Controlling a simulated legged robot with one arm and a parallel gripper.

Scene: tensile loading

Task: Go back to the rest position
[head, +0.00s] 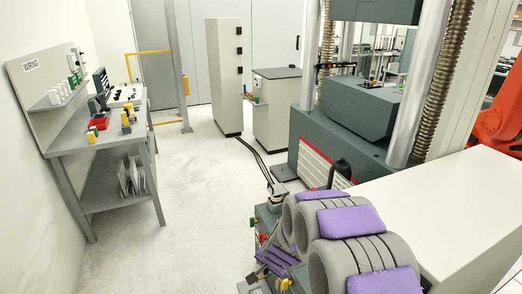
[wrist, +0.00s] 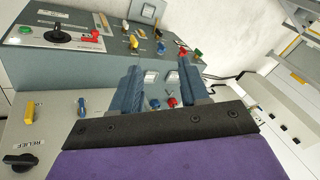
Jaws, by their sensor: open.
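In the wrist view my gripper (wrist: 161,77) shows as two dark blue-grey fingers with a clear gap between them. It is open, and I see nothing held in the gap. The fingers point at a grey control panel (wrist: 60,72) and overlap it in the picture. Whether they touch it I cannot tell. A blue knob and a red knob show between the fingers. In the head view my grey and purple arm fills the lower right, and the gripper cannot be made out there.
A black lever (wrist: 62,36) and a black RELIEF knob (wrist: 20,160) are on the panel. A large testing machine (head: 345,125) stands right of centre. A wiring bench (head: 88,142) is at left. The pale floor (head: 190,210) between is clear.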

